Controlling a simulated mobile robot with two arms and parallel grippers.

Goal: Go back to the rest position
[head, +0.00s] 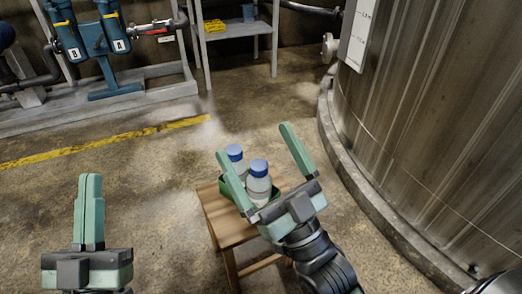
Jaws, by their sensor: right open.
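My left gripper (89,180) is at the lower left over the floor. Its two fingers are together and nothing shows between them. My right gripper (253,140) is open, with its fingers spread wide and pointing away from me. In the picture, two clear bottles with blue caps, a nearer one (258,182) and a farther one (235,155), appear between its fingers. The jaws look empty, and I cannot tell the gap in depth to the bottles. The bottles stand in a green tray (226,189), partly hidden by the gripper.
The tray is on a small wooden stool (218,213). A large metal tank (430,130) with a raised kerb (350,185) stands at the right. Blue filter pipework (95,42) and a grey shelf (235,30) are at the back. The floor at left, with a yellow line (100,142), is clear.

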